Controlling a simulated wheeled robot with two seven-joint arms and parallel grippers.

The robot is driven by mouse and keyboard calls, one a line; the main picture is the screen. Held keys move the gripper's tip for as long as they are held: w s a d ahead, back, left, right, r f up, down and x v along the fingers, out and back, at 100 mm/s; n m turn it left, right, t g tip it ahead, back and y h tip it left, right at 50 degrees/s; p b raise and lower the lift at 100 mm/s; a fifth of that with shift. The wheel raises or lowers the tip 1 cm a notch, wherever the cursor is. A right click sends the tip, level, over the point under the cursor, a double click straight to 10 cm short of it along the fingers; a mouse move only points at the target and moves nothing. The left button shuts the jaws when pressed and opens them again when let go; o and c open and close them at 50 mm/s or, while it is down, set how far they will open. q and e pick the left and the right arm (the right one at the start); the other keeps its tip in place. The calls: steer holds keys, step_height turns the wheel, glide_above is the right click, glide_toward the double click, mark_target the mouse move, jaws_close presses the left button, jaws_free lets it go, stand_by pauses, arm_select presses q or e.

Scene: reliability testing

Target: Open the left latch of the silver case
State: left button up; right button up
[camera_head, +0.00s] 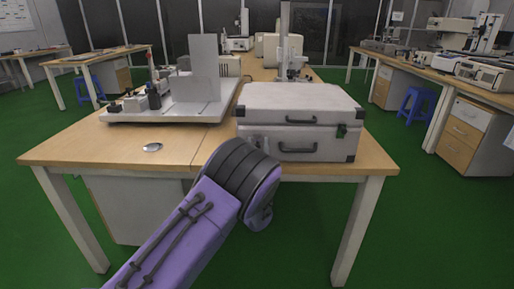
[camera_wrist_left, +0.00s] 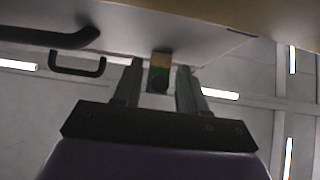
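The silver case (camera_head: 300,104) lies closed on the wooden table. Its front has a dark handle in the middle and a right latch (camera_head: 341,131) that shows dark green. My left arm covers the case's front left part, so the left latch is hidden in the head view. Only a small grey part of my left gripper (camera_head: 258,142) shows there, close to the case front. In the left wrist view my gripper's two fingers (camera_wrist_left: 158,76) stand apart, one on each side of a small tan, green and black latch (camera_wrist_left: 158,72), with gaps beside it. My right gripper is out of view.
The case handle (camera_wrist_left: 78,66) shows left of the fingers in the wrist view. An instrument on a white base (camera_head: 170,108) stands left of the case. A small round metal disc (camera_head: 153,147) lies on the table's front left, where the wood is otherwise clear.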

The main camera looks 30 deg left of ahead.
arm_select(q)
steer(key=b+v, duration=0.1)
steer(key=v, duration=0.9)
steer(key=shift+s+f, duration=0.2)
steer(key=shift+d, duration=0.15)
